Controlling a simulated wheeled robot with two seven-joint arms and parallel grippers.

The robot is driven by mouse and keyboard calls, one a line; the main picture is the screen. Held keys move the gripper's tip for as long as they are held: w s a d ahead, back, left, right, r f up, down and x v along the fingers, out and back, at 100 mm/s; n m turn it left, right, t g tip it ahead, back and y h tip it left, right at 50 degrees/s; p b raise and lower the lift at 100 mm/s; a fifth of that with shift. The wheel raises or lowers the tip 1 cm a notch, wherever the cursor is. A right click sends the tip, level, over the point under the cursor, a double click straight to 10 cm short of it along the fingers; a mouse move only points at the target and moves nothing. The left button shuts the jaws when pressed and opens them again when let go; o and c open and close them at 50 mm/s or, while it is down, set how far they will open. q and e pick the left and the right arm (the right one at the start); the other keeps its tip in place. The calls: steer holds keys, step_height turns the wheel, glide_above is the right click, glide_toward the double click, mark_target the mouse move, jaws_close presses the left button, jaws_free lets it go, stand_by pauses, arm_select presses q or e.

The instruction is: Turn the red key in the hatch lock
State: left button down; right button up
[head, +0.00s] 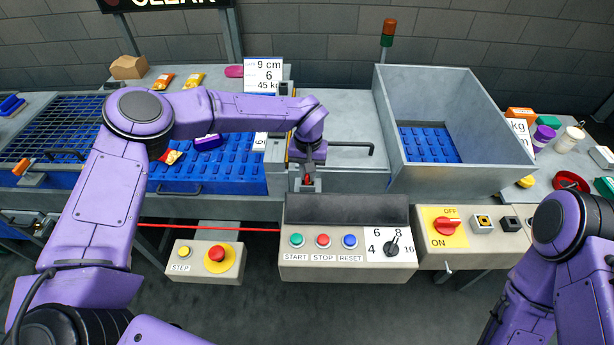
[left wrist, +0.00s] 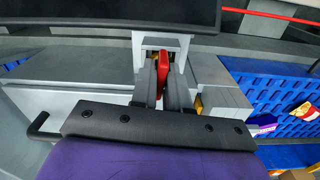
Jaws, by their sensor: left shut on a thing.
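The red key (left wrist: 163,66) shows in the left wrist view, upright in the grey lock housing (left wrist: 139,45) of the hatch. My left gripper (left wrist: 164,84) has its two dark fingers around the key and is shut on it. In the head view my left gripper (head: 308,176) reaches down to the lock just behind the button panel, and only a little red of the key shows under it. The key's lower part and the keyhole are hidden. My right arm shows at the lower right of the head view, but its gripper is out of the picture.
The button panel (head: 298,262) stands just in front of the lock. A black bar handle (head: 352,144) is on the hatch to its right. A blue belt (head: 225,178) with packages lies to the left, and a large grey bin (head: 495,181) to the right.

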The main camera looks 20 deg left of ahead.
arm_select(q)
steer(key=c, duration=1.2)
jaws_free()
steer(key=shift+c, duration=0.2)
steer(key=shift+r, duration=3.5)
